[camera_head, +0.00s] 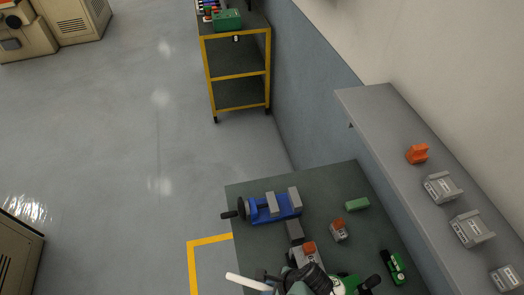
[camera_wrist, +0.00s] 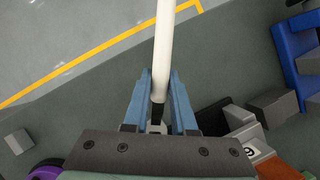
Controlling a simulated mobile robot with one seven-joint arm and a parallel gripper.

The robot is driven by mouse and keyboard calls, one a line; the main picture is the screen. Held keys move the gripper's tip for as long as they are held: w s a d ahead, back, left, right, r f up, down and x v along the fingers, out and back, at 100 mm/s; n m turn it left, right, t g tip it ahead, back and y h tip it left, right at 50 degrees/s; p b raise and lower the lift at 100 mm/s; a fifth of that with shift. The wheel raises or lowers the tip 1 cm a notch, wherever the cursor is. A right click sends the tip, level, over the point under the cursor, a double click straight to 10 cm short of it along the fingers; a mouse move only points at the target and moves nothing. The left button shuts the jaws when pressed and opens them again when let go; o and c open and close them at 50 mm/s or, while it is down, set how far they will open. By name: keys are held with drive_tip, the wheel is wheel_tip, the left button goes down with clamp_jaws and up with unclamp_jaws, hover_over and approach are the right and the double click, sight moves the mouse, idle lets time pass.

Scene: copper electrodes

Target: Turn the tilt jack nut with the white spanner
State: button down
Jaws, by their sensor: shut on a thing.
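The white spanner (camera_wrist: 163,45) runs up the wrist view as a long pale handle. My gripper (camera_wrist: 160,88) is shut on it, with one blue finger on each side. The spanner's lower end is dark, and its jaw end is mostly hidden by the gripper. In the head view the white handle (camera_head: 248,282) sticks out to the left near the bottom edge, beside my dark wrist. I cannot make out the tilt jack nut in either view, nor whether the spanner touches it.
A blue vise (camera_head: 262,213) stands on the dark bench (camera_head: 330,180). Grey blocks with orange tops (camera_head: 338,232), a green block (camera_head: 357,204) and a green-black tool (camera_head: 393,267) are right of it. A shelf (camera_head: 380,115) runs along the wall. A yellow trolley (camera_head: 238,75) stands behind.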

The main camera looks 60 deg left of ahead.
drive_tip(key=shift+w+d, duration=0.65)
drive_tip(key=shift+w+d, duration=0.1)
idle(0.4)
drive_tip(key=shift+w+d+b, duration=0.45)
drive_tip(key=shift+w+d, duration=0.6)
drive_tip(key=shift+d, duration=0.3)
drive_tip(key=shift+s+a, duration=0.1)
drive_tip(key=shift+s+a+p, duration=0.55)
drive_tip(key=shift+s+a, duration=0.15)
drive_tip(key=shift+a, duration=0.15)
drive_tip(key=shift+r, duration=0.1)
drive_tip(key=shift+w+d, duration=0.1)
drive_tip(key=shift+w, duration=0.05)
idle(0.4)
